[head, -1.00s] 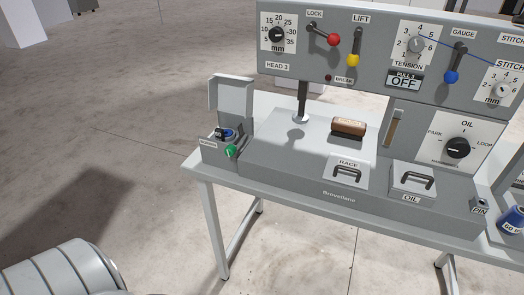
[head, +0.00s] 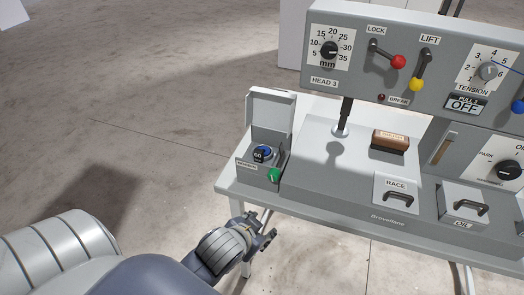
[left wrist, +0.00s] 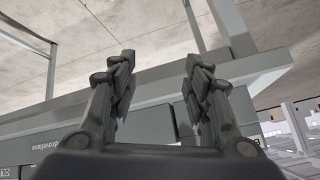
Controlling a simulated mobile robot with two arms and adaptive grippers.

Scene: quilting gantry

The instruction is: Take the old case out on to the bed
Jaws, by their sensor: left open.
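No old case shows in the open. The race cover (head: 395,187), a light plate marked RACE with a dark handle, lies shut in the front of the machine, and what is under it is hidden. The pale bed (head: 356,158) lies behind it, with a brown block (head: 390,141) on it. My left gripper (head: 267,226) is open and empty in front of the table, below the small box at the left. The left wrist view shows its two fingers (left wrist: 159,75) apart, with the machine's front edge beyond. My right gripper is not in view.
A grey box (head: 268,130) with its lid up stands at the table's left end, with a blue and black round part (head: 263,153) inside and a green knob (head: 274,175). The oil cover (head: 464,203) is right of the race cover. The control panel (head: 420,60) overhangs the bed.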

